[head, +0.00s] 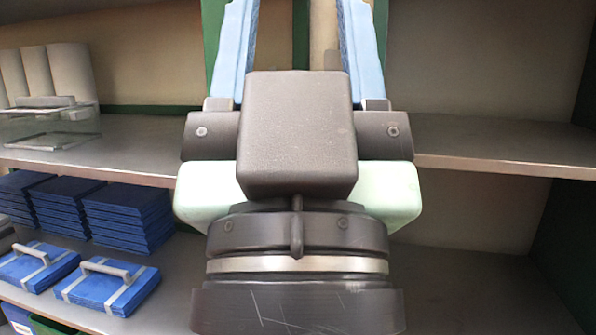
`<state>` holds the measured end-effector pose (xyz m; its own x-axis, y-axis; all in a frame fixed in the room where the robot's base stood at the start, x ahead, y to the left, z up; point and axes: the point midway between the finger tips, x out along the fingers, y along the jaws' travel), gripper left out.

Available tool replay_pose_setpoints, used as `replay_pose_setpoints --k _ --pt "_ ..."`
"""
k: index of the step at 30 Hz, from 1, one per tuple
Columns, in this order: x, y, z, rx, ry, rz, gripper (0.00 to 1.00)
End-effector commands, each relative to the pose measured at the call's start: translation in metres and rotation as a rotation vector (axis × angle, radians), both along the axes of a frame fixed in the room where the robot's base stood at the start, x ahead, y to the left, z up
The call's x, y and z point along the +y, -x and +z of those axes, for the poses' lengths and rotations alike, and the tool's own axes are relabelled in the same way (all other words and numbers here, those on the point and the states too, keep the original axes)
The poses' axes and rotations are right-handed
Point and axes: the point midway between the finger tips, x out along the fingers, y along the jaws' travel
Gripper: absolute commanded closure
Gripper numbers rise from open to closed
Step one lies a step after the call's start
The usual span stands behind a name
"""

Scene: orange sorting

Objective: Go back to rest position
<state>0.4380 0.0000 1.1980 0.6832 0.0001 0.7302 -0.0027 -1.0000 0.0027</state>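My gripper (297,30) stands upright in the middle of the head view, in front of the shelf unit. Its two blue fingers point up and are set wide apart, so it is open. Nothing shows between the visible parts of the fingers except the shelf's back; the fingertips are cut off by the top edge. No orange is in view.
Behind my gripper is a shelf unit with an upper shelf (490,140) and a lower shelf (470,290), both bare at right. At left are white cylinders (60,72), a clear box (50,128), blue stacks (125,212) and blue cases with grey handles (110,288).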

Motion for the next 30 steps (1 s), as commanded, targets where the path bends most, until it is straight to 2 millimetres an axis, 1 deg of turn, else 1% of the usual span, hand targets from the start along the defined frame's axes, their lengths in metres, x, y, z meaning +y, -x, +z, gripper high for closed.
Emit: replay_pose_setpoints --k 1,3,11,24,27,30 --pt "0.0 0.0 0.034 0.001 0.0 0.0 0.45" --pt "0.0 0.0 0.055 0.002 -0.001 0.001 0.45" --pt "0.0 -0.001 0.134 0.005 -0.001 0.002 0.45" --pt "0.0 -0.002 0.269 0.006 -0.001 0.003 0.45" --pt "0.0 -0.002 0.296 0.007 -0.001 0.004 0.45" --pt "0.0 -0.002 0.316 0.007 -0.001 0.004 0.45"
